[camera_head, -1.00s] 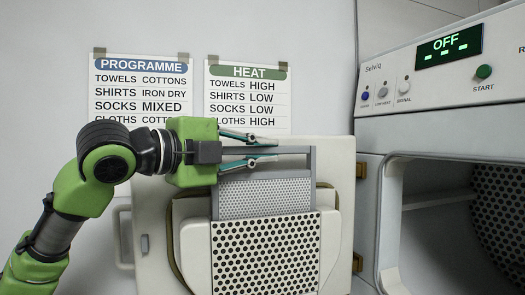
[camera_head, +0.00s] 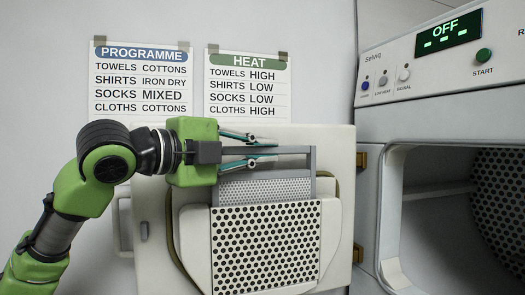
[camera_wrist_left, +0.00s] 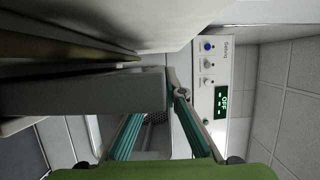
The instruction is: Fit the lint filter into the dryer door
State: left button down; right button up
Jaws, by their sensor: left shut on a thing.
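The lint filter (camera_head: 265,190) is a grey frame with a fine mesh, upright in front of the open white dryer door (camera_head: 335,165). Its lower part is hidden behind the door's perforated panel (camera_head: 265,245); its top bar and a strip of mesh show above the panel edge. My left gripper (camera_head: 252,150) comes in from the left and is shut on the top bar, one finger above and one below. In the left wrist view the grey bar (camera_wrist_left: 90,92) lies between the teal fingers. Its fit inside the panel is hidden. My right gripper is not in view.
The dryer (camera_head: 440,125) stands at the right, its drum opening uncovered and its display reading OFF. Brass hinges (camera_head: 360,160) join door and dryer. Programme (camera_head: 140,80) and heat (camera_head: 247,85) sheets hang on the wall behind.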

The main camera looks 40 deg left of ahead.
aim_at(262, 174)
pick_arm(q)
jog(key=shift+f+b, duration=2.05)
jog(key=shift+f, duration=0.1)
jog(key=c, duration=2)
grip_release()
jog(key=s, duration=0.5)
jog(key=s+a, duration=0.1)
jog(key=s, duration=0.1)
jog(key=shift+s, duration=0.55)
